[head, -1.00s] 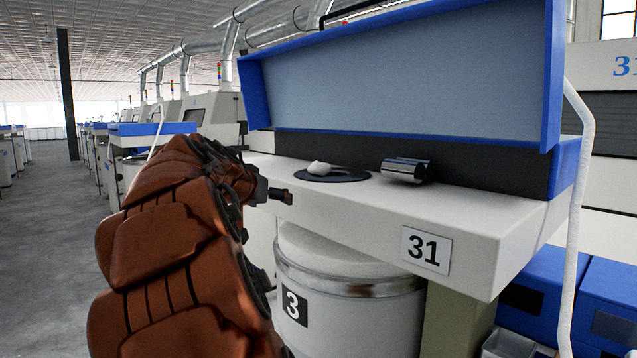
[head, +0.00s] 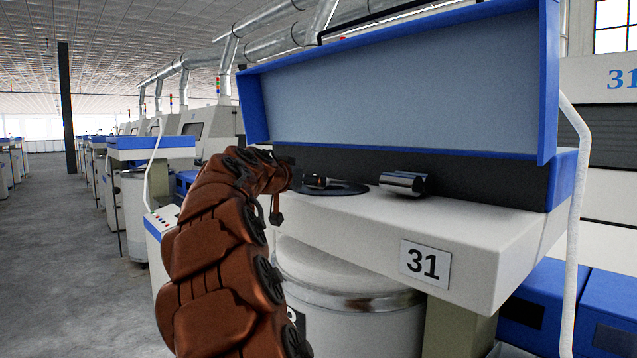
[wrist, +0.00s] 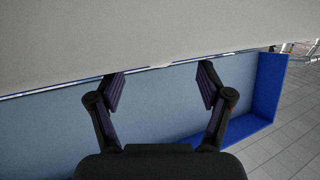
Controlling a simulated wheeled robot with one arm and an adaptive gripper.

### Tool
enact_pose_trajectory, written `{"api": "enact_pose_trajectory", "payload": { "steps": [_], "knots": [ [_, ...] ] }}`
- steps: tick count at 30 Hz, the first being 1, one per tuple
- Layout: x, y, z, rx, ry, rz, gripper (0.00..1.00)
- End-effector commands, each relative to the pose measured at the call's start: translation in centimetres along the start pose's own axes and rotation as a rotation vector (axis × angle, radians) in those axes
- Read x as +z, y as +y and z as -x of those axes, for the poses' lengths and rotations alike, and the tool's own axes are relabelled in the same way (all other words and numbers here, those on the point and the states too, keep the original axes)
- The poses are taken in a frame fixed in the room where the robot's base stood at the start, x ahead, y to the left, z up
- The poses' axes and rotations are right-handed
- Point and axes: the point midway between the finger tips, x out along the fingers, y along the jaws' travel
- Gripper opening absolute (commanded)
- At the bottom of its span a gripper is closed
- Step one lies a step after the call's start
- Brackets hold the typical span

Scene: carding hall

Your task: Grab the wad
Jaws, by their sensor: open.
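The dark round disc (head: 345,188) lies on the white machine top (head: 440,220) in the head view. The pale wad seen on it earlier is now hidden or nearly hidden behind my gripper (head: 298,190), which is at the disc's left edge. In the wrist view my gripper (wrist: 162,86) is open, its two dark fingers spread apart with nothing held between them. A small pale bump shows ahead of the fingers there, but I cannot tell whether it is the wad.
A shiny metal cylinder (head: 404,184) lies right of the disc. A blue-framed raised panel (head: 400,90) stands behind and above the top. A white can (head: 345,290) stands under it. A white hose (head: 570,220) hangs at the right.

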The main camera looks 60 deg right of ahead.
Motion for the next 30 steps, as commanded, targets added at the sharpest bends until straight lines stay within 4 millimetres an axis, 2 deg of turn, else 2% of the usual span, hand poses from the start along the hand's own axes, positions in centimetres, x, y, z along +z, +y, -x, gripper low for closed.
{"api": "enact_pose_trajectory", "payload": {
  "steps": [5,14,22,30],
  "knots": [
    [-0.2,0.3,-1.2,0.002,-0.002,0.0,0.79],
    [-0.1,0.5,-4.8,0.0,0.0,0.0,0.79],
    [0.1,0.5,-5.2,0.0,0.0,-0.001,0.79],
    [0.1,0.5,-5.2,0.0,0.0,0.0,0.51]
  ]
}}
